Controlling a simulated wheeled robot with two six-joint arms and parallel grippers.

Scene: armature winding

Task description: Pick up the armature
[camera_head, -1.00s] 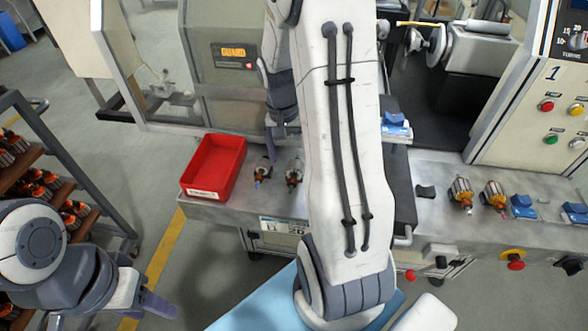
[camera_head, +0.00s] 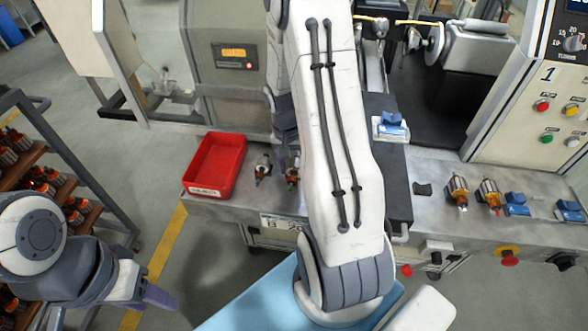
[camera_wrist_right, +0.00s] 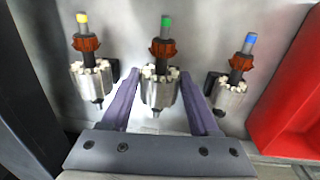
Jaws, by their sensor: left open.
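Three armatures with copper windings and silver cores are in the right wrist view: yellow-tipped (camera_wrist_right: 88,62), green-tipped (camera_wrist_right: 160,75) and blue-tipped (camera_wrist_right: 236,75). My right gripper (camera_wrist_right: 160,95) is open, with one finger on each side of the green-tipped armature; I cannot tell whether they touch it. In the head view the blue-tipped armature (camera_head: 262,169) and part of the green-tipped one (camera_head: 292,181) lie on the metal bench, beside my right arm, which hides the yellow-tipped one. My left gripper (camera_head: 160,297) is open and empty at lower left, over the floor, away from the bench.
A red bin (camera_head: 215,166) stands on the bench left of the armatures, and shows at the right edge of the wrist view (camera_wrist_right: 290,105). Two more armatures (camera_head: 458,190) and blue holders (camera_head: 516,204) are on the right bench. A rack of armatures (camera_head: 45,180) stands at left.

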